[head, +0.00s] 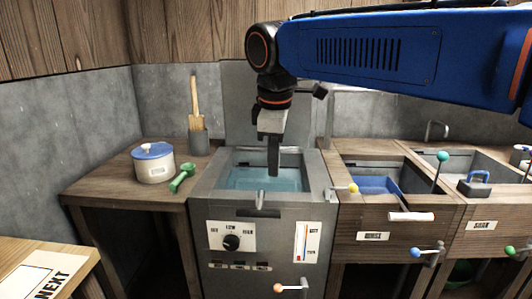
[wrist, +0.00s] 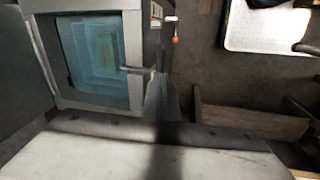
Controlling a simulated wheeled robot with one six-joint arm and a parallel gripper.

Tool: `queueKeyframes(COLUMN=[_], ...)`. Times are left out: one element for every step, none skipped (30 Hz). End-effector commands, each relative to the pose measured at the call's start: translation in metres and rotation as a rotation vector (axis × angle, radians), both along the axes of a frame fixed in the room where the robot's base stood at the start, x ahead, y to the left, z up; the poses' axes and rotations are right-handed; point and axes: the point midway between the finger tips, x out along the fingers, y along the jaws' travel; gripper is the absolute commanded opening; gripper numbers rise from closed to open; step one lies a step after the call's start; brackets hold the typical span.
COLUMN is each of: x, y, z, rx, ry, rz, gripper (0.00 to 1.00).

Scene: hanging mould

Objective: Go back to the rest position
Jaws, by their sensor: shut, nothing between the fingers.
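My gripper (head: 274,172) hangs pointing down from my blue arm in the head view. Its narrow dark fingers are together with nothing between them. The fingertips appear over the open grey vat (head: 200,195) of blue water (head: 250,184); how far above the water they are, I cannot tell. The vat also shows at the upper left of the wrist view (wrist: 138,60), with pale stepped outlines seen through its water (wrist: 85,50).
The vat's raised lid (head: 240,100) stands behind my gripper. On the left bench are a white pot with a blue lid (head: 153,168), a green tool (head: 182,178) and a holder with a wooden utensil (head: 198,140). Wooden sink units (head: 385,222) with coloured-knob levers stand right. A NEXT table (head: 80,255) is front left.

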Motion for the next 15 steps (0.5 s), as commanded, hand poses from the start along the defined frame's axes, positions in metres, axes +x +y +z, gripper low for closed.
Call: queueKeyframes(x=[-0.004,-0.006,-0.010,-0.013,-0.017,-0.022,-0.026,-0.030,-0.036,-0.041,-0.047,-0.054,-0.059,-0.065,-0.073], y=[-0.021,-0.033,-0.050,-0.062,-0.073,-0.089,-0.100,-0.111,-0.125,-0.135,-0.145,-0.157,-0.166,-0.175,-0.187], z=[-0.005,-0.008,-0.013,-0.018,-0.022,-0.029,-0.034,-0.039,-0.046,-0.052,-0.057,-0.065,-0.072,-0.078,-0.087], rx=[0.017,0.027,0.044,0.056,0.070,0.085,0.097,0.109,0.126,0.138,0.151,0.168,0.181,0.193,0.210], ry=[-0.005,-0.009,-0.013,-0.016,-0.021,-0.024,-0.028,-0.033,-0.038,-0.041,-0.046,-0.051,-0.056,-0.060,-0.066], rz=[-0.058,-0.093,-0.147,-0.189,-0.228,-0.282,-0.322,-0.362,-0.416,-0.457,-0.497,-0.550,-0.591,-0.632,-0.685], gripper=[0.00,0.00,0.00,0.00,0.00,0.00,0.00,0.00,0.00,0.00,0.00,0.00,0.00,0.00,0.00])
